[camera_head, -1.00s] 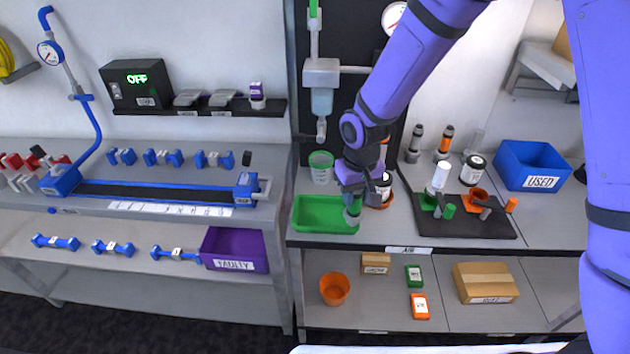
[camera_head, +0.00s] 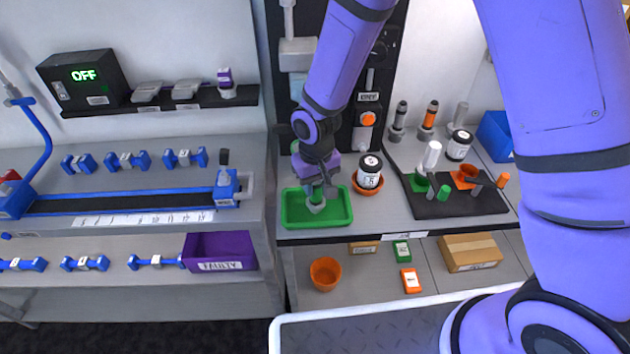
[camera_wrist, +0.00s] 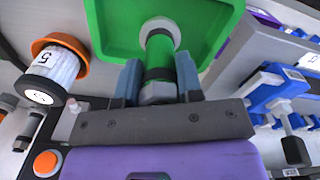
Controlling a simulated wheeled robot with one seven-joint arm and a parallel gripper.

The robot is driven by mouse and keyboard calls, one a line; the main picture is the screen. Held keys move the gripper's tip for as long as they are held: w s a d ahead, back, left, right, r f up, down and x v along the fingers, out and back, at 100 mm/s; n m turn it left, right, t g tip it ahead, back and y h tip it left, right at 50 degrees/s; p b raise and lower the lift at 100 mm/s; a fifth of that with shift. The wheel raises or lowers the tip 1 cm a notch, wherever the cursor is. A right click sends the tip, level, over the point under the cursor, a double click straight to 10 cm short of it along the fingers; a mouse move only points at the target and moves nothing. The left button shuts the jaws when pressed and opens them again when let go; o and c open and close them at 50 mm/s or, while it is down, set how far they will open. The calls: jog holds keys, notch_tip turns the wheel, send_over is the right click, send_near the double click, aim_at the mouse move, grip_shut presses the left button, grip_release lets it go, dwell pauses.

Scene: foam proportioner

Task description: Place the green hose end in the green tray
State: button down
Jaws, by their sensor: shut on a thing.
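The green tray (camera_head: 298,219) stands at the front of the bench, below my arm. My gripper (camera_head: 316,190) is over the tray, pointing down. In the wrist view my gripper (camera_wrist: 159,80) is shut on the green hose end (camera_wrist: 160,58), a green cylinder with a dark band and grey fitting. The hose end's pale tip (camera_head: 316,207) shows inside the tray's outline in the head view. The green tray (camera_wrist: 110,30) lies behind it in the wrist view. I cannot tell whether the hose end touches the tray floor.
A jar (camera_head: 369,172) in an orange dish stands right of the tray. A black mat (camera_head: 430,208) with green and orange parts lies farther right. The purple bin (camera_head: 219,252) is on the lower shelf at left. An orange pot (camera_head: 325,274) is below the tray.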

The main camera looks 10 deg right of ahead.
jog(key=shift+f, duration=0.1)
jog(key=c, duration=0.8)
grip_release()
notch_tip(320, 180, up, 12)
jog(key=shift+r, duration=0.15)
